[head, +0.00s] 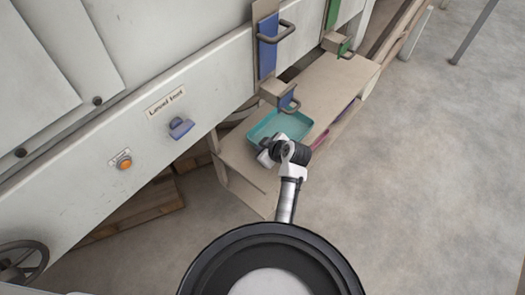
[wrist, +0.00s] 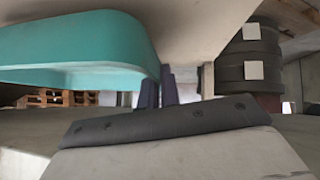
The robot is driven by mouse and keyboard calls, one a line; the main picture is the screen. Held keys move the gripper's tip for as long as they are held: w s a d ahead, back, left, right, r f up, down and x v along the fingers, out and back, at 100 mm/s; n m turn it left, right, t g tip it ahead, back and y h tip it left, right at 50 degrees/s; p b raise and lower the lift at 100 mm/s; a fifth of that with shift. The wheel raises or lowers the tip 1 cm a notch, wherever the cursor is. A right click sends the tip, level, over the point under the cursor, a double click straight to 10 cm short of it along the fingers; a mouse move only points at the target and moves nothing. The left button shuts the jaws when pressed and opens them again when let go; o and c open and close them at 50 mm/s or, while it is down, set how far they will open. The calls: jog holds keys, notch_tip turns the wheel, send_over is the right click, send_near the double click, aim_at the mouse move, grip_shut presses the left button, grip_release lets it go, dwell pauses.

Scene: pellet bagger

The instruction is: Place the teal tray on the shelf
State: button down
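The teal tray (head: 282,123) is an empty shallow box on or just above the near part of a long beige shelf (head: 325,88) in the head view; I cannot tell whether it touches the surface. My gripper (head: 268,151) is at the tray's near edge. In the wrist view the tray (wrist: 75,40) fills the upper left. The dark fingers (wrist: 159,92) are close together at the tray's right end, with its wall appearing to run between them. The fingertips are hidden in the head view.
Blue spouts (head: 268,50) and a green one (head: 332,15) hang from the pale machine above the shelf. A magenta item (head: 321,139) shows below the shelf top. A wooden pallet (head: 135,210) lies under the machine. The grey floor to the right is open.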

jog(key=shift+f, duration=1.5)
jog(key=shift+f, duration=0.1)
jog(key=c, duration=1.6)
grip_release()
jog(key=shift+r+p, duration=0.2)
jog(key=shift+p, duration=0.15)
jog(key=shift+s+d+r+b, duration=0.1)
jog(key=shift+s+d+b, duration=0.1)
jog(key=shift+b, duration=0.1)
jog(key=b+v, duration=0.2)
jog(key=v, duration=0.9)
jog(key=shift+s+r, duration=0.1)
jog(key=shift+r, duration=0.05)
